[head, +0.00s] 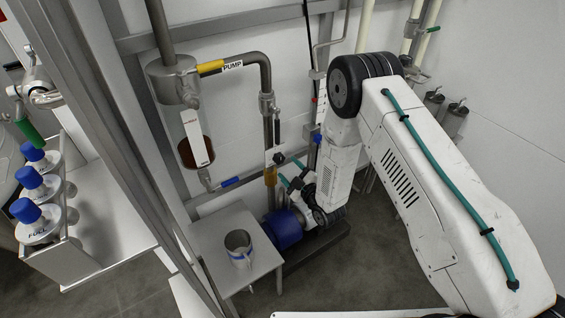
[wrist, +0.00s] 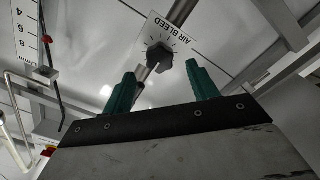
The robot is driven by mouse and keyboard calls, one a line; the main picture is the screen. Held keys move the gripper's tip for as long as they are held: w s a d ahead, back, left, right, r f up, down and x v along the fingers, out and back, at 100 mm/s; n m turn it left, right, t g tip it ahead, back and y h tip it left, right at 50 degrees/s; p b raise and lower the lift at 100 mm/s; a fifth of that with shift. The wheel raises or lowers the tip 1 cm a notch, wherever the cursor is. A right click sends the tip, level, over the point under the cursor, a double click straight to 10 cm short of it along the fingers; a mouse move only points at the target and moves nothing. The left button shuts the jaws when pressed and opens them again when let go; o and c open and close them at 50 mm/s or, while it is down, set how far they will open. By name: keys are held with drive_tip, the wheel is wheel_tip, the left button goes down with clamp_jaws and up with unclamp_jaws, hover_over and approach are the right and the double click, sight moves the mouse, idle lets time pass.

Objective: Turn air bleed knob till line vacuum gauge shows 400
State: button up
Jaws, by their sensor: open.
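The air bleed knob (wrist: 160,57) is dark and lobed, on a pipe beside a white plate (wrist: 172,33) lettered AIR BLEED. In the wrist view my gripper (wrist: 160,69) is open, with one green finger on each side of the knob's line. The knob appears beyond the fingertips, and I see no contact. In the head view a small dark knob (head: 278,158) shows just above and left of my gripper (head: 290,172). I cannot make out a line vacuum gauge or a reading of 400 in either view.
A numbered white scale (wrist: 27,30) stands at the wrist view's left. A pipe labelled PUMP (head: 232,66), a blue pump motor (head: 283,229) and a small table (head: 215,250) with a metal jug (head: 239,250) are near the arm. Metal frame posts (head: 125,140) stand left.

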sight(281, 161)
drive_tip(key=x, duration=0.5)
drive_tip(key=c, duration=1)
